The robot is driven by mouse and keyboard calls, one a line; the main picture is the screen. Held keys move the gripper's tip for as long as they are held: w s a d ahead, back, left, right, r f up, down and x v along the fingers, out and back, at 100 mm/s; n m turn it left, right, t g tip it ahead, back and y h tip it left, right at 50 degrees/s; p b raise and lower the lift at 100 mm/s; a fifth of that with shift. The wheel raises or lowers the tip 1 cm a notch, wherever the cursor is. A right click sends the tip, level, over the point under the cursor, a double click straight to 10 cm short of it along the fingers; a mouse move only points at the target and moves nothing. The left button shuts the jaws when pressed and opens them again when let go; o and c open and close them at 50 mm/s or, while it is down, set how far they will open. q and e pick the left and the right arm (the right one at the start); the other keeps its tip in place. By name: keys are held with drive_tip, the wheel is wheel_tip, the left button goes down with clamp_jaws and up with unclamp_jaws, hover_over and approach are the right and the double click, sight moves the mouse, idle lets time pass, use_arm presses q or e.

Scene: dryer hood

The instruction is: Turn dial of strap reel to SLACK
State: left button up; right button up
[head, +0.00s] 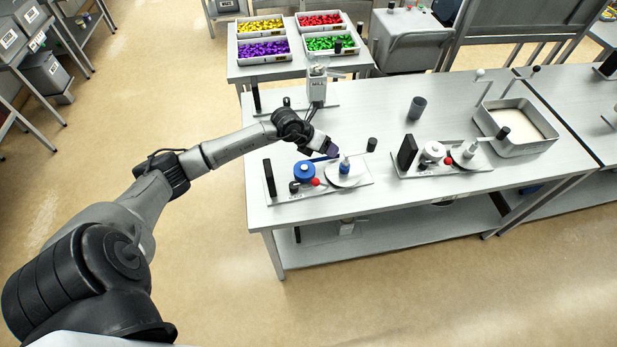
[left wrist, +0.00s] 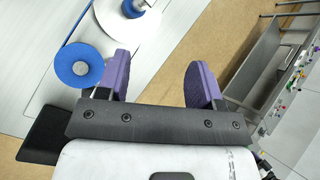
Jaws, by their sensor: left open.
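A blue reel (head: 304,171) with a blue strap sits on a grey base plate on the table, beside a white disc (head: 346,176) with a small bottle-like piece on it. A red knob (head: 316,182) is at the reel's front. I cannot make out dial markings. My left gripper (head: 328,146) is above and behind this unit, apart from it. In the left wrist view, its purple fingers (left wrist: 160,65) are spread with nothing between them. My right gripper is not in view.
A similar unit with a white reel (head: 432,152) stands to the right. A grey cup (head: 417,107), a sand-filled tray (head: 516,128) and a mill-like box (head: 317,86) are on the table (head: 380,103). Bins of coloured pieces (head: 264,50) stand behind.

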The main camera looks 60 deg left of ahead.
use_arm(q)
drive_tip(key=s+a+f+g+y, duration=0.2)
drive_tip(key=s+a+f+g, duration=0.1)
drive_tip(key=s+g, duration=0.1)
drive_tip(key=n+g+y, duration=0.1)
drive_tip(key=n+g, duration=0.1)
drive_tip(key=g, duration=0.2)
approach(293, 185)
wheel_tip(293, 185, down, 9)
drive_tip(key=shift+r+p, duration=0.2)
drive_tip(key=shift+p, duration=0.15)
drive_tip(key=shift+f, duration=0.9)
drive_tip(key=c, duration=0.9)
drive_tip(key=shift+m, duration=0.3)
